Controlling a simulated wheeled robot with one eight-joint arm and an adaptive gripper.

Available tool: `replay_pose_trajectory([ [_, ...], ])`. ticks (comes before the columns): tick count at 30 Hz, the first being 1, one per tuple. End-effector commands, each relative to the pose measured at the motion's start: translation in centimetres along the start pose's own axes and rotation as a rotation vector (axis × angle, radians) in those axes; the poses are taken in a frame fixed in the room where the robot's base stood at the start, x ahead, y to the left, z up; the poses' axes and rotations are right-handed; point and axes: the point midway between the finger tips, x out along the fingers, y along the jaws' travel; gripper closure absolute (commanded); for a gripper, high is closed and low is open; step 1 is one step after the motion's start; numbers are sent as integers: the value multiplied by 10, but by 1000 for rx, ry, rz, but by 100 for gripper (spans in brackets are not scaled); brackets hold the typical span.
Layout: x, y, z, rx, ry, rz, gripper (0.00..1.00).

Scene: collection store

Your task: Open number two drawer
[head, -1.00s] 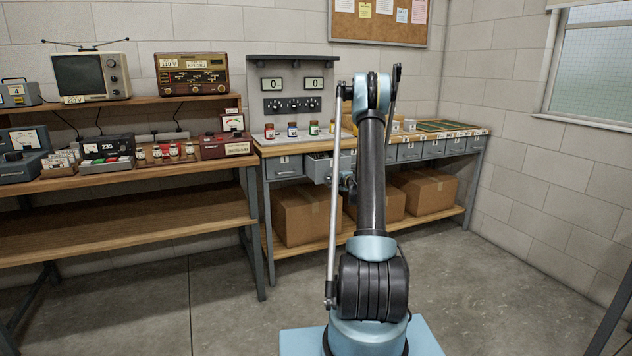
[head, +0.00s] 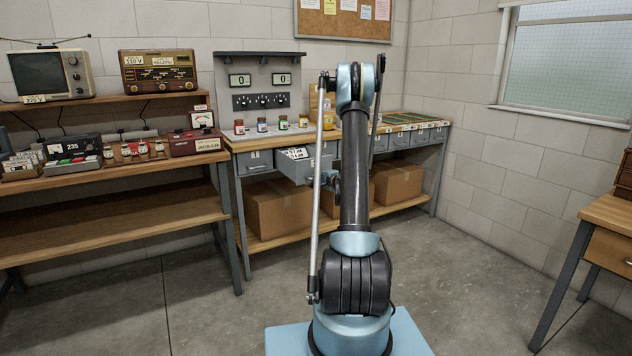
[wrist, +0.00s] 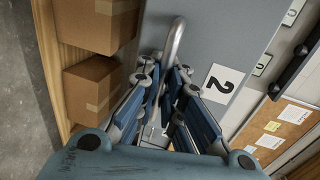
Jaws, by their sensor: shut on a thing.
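The number two drawer (head: 294,170) is grey and stands out from the bench, its inside partly visible with pale labelled contents (head: 296,153). In the wrist view its front (wrist: 215,35) fills the upper middle and carries a white label with a black 2 (wrist: 222,84). Its curved metal handle (wrist: 176,42) runs down between my fingers. My gripper (wrist: 165,85) is shut on the handle. In the head view my gripper (head: 328,180) is at the drawer's front, partly hidden by my arm.
Drawer 1 (head: 256,161) is closed to the left, and more closed drawers (head: 420,136) line the bench to the right. Cardboard boxes (head: 278,208) stand on the shelf below. Small jars (head: 262,125) stand on the benchtop. The floor (head: 465,240) to the right is clear.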

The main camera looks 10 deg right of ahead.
Motion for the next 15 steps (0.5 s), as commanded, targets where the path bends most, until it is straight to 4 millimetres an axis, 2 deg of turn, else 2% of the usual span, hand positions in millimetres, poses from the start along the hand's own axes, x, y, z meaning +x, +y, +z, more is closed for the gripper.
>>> replay_pose_trajectory([
  [3, 3, 0, 9, -1, -10, 0, 100],
  [4, 3, 0, 10, -2, -12, 1, 88],
  [5, 4, -1, 11, -2, -14, 1, 84],
  [15, 3, -1, 15, -2, -18, 1, 84],
])
